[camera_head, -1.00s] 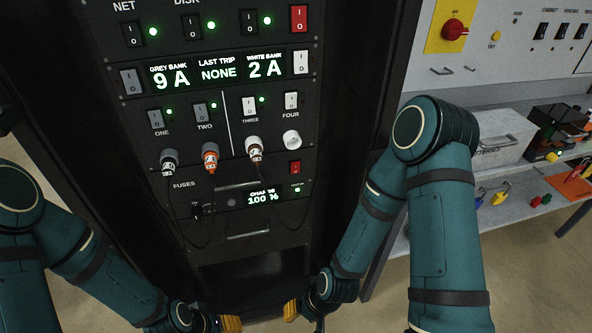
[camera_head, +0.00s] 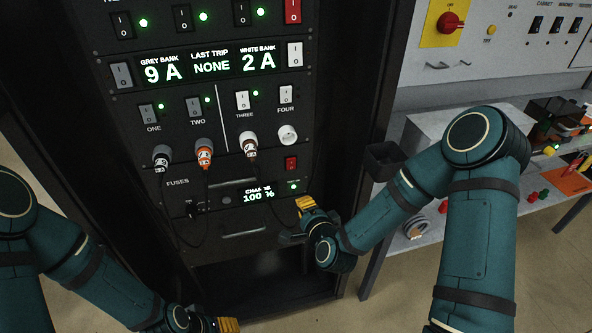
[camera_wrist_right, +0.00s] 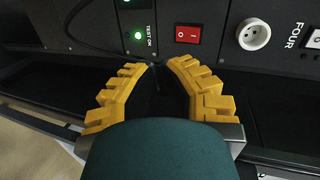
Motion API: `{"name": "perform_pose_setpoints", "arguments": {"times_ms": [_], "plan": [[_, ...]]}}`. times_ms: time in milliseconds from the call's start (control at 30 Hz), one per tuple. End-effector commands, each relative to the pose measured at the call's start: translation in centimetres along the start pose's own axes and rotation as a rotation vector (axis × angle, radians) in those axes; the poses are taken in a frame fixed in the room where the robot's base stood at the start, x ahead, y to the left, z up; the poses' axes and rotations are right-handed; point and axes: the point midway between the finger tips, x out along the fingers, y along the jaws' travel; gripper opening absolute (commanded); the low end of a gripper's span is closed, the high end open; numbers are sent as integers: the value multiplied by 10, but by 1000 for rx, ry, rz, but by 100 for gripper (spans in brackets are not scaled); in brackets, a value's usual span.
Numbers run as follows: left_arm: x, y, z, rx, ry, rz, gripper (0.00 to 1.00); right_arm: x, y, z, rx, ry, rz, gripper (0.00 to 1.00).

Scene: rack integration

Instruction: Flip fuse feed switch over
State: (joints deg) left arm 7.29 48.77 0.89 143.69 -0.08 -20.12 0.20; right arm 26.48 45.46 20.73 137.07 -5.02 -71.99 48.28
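A small red rocker switch (camera_head: 290,163) sits at the right end of the panel marked FUSES on the black rack. It also shows in the right wrist view (camera_wrist_right: 188,34), beyond the fingertips. No "fuse feed" label is readable. My right gripper (camera_head: 305,204) is below this switch in the head view, in front of the rack. In the right wrist view its yellow fingers (camera_wrist_right: 158,68) are spread with nothing between them, apart from the panel. My left gripper (camera_head: 228,324) is low at the bottom edge, and its finger opening cannot be made out.
Rocker switches ONE to FOUR stand higher. A charge display (camera_head: 258,195) reads 100 %. A workbench (camera_head: 430,215) with boxes is at right.

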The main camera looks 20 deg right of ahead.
Motion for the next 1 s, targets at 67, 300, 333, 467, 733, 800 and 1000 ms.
{"name": "perform_pose_setpoints", "arguments": {"times_ms": [67,300,333,467,733,800,1000], "plan": [[2,-1,0,0,1,0,59,2,-11,-11,59,41,-55,0],[2,-1,0,0,1,0,59,3,-23,-20,116,77,-111,0],[2,-1,0,0,1,0,59,3,-23,-20,116,77,-111,0],[2,-1,0,0,1,0,59,3,-23,-20,115,76,-109,0],[3,-1,0,0,1,0,59,16,-24,-21,113,76,-109,0],[4,-2,0,0,2,0,59,26,-25,-22,113,76,-109,0],[7,-3,-1,1,3,0,59,65,-28,-25,114,77,-109,0]]}}
